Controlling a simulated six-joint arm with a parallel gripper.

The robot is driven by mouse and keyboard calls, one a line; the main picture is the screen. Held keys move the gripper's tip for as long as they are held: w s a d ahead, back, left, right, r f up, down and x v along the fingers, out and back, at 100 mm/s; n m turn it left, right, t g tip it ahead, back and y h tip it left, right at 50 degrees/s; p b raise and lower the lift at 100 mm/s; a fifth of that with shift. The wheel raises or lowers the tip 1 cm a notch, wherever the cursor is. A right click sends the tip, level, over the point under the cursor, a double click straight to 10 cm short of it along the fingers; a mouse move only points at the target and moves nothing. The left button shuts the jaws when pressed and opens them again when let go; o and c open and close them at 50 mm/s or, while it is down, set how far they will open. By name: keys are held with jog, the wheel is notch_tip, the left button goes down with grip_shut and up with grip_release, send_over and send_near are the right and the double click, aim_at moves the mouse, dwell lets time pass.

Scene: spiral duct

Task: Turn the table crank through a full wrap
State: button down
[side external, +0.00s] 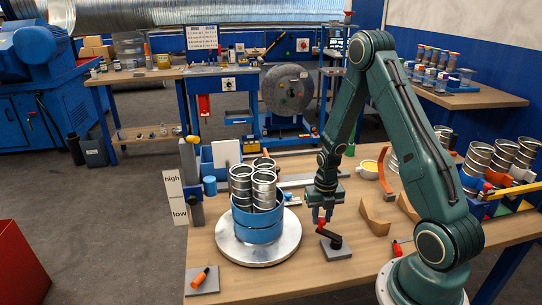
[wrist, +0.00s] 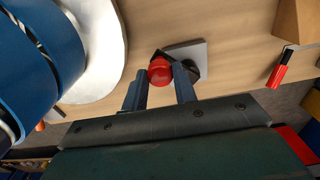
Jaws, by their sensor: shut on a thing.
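My gripper (side external: 321,214) points down from above and is shut on this knob. The round pale turntable (side external: 232,252) carries a blue drum (side external: 258,232) with several shiny metal ducts (side external: 264,190) upright in it. The crank's plate also shows in the wrist view (wrist: 188,52), partly covered by the knob and a finger.
An orange-handled piece on a grey plate (side external: 203,280) lies at the table's front left.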

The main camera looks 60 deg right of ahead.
jog(key=shift+w+a, duration=0.1)
jog(key=shift+a, duration=0.1)
dwell(0.3)
jog(key=c, duration=1.1)
grip_release()
jog(key=shift+d+r, duration=0.1)
jog(key=shift+r, duration=0.05)
notch_tip(320, 180, up, 14)
jog(key=shift+f, duration=0.25)
jog(key=shift+c, duration=0.4)
